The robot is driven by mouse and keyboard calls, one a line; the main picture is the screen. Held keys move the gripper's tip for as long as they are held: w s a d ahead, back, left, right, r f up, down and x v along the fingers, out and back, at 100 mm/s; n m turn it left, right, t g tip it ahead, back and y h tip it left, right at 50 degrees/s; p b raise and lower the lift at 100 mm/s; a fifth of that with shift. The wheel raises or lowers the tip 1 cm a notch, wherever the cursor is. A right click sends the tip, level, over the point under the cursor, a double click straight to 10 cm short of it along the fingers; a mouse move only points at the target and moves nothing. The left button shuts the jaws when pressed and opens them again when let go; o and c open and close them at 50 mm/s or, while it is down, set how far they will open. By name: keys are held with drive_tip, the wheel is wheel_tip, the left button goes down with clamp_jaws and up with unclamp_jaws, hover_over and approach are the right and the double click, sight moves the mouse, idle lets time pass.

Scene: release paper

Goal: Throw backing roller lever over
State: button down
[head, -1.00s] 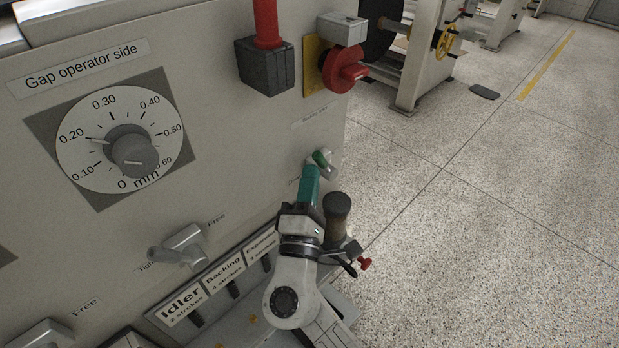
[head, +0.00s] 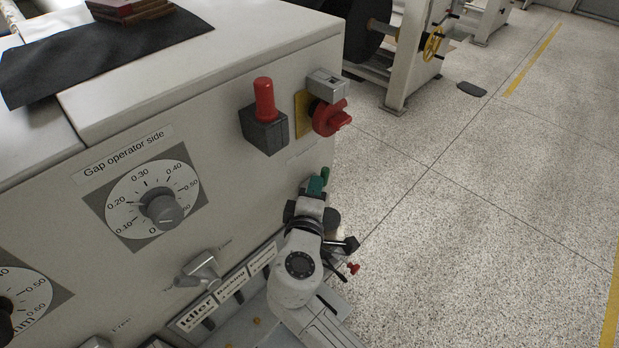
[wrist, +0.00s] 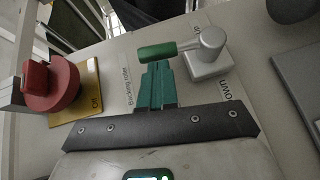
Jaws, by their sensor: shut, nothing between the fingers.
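The backing roller lever has a green handle (wrist: 158,51) and a metal arm on a round pivot (wrist: 207,62). In the wrist view the handle points left from the pivot, beside the label "Backing roller" (wrist: 128,86). Another label, partly hidden, reads "own" below the pivot. My gripper (wrist: 157,68) has teal fingers, closed together and empty. Their tips are right at the handle's lower side; I cannot tell whether they touch. In the head view my gripper (head: 317,184) covers most of the lever, and only a bit of green handle (head: 325,173) shows.
A red rotary switch (head: 328,117) on a yellow plate and a red-topped box (head: 264,120) sit above the lever. The gap dial (head: 155,205) and a tight/free lever (head: 200,269) are to the left. Open speckled floor (head: 480,230) lies to the right.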

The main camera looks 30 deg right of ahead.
sight(326, 176)
drive_tip(key=shift+w+d+r+m+g+y+p, duration=0.2)
drive_tip(key=shift+d+m+g+y+p, duration=0.2)
drive_tip(key=shift+d+p, duration=0.5)
drive_tip(key=shift+w+d+r+m+g+y+p, duration=0.25)
drive_tip(key=shift+d+g+y+p, duration=0.25)
drive_tip(key=shift+p, duration=0.7)
drive_tip(key=shift+d, duration=0.1)
